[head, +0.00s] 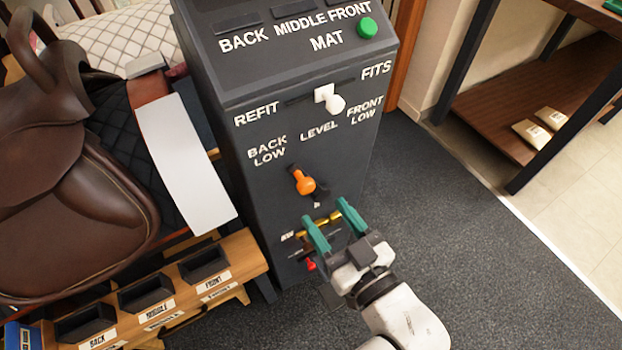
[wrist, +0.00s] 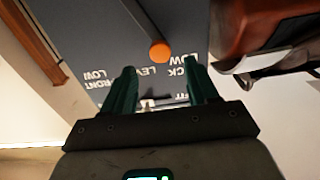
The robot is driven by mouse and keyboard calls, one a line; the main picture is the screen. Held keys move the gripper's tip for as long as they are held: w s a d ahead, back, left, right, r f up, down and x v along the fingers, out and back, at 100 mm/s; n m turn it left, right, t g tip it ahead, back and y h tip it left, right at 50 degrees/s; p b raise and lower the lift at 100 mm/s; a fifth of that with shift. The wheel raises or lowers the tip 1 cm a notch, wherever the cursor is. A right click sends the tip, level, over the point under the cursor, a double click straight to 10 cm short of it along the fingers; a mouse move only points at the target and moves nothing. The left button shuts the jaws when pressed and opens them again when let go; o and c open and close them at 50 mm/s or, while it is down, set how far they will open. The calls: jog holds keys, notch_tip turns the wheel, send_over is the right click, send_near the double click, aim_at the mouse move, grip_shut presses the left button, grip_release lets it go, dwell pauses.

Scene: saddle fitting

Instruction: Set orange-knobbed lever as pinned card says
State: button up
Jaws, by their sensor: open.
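The orange-knobbed lever (head: 304,184) stands out from the front of a dark grey cabinet (head: 250,190), below the labels BACK LOW, LEVEL and FRONT LOW. Its dark slot shows on both sides of the knob, up-left and down-right. In the wrist view the orange knob (wrist: 159,51) is ahead of my gripper (wrist: 160,68), between the lines of the two fingers. My gripper (head: 326,212) has its green fingers apart with nothing between them. In the head view they are just below and right of the knob. A white sheet (head: 185,165) hangs by the saddle; I see no writing on it.
A white-knobbed lever (head: 335,103) sits above, between REFIT and FITS. A green button (head: 366,28) is on top. A yellow bar (head: 333,216) and a small red part (head: 311,265) are low by my fingers. A brown saddle (head: 70,180) and labelled bins (head: 146,292) stand left. Carpet is clear right.

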aim_at(300, 175)
jog(key=x, duration=1)
jog(key=shift+a, duration=0.1)
jog(key=shift+c, duration=0.3)
grip_shut()
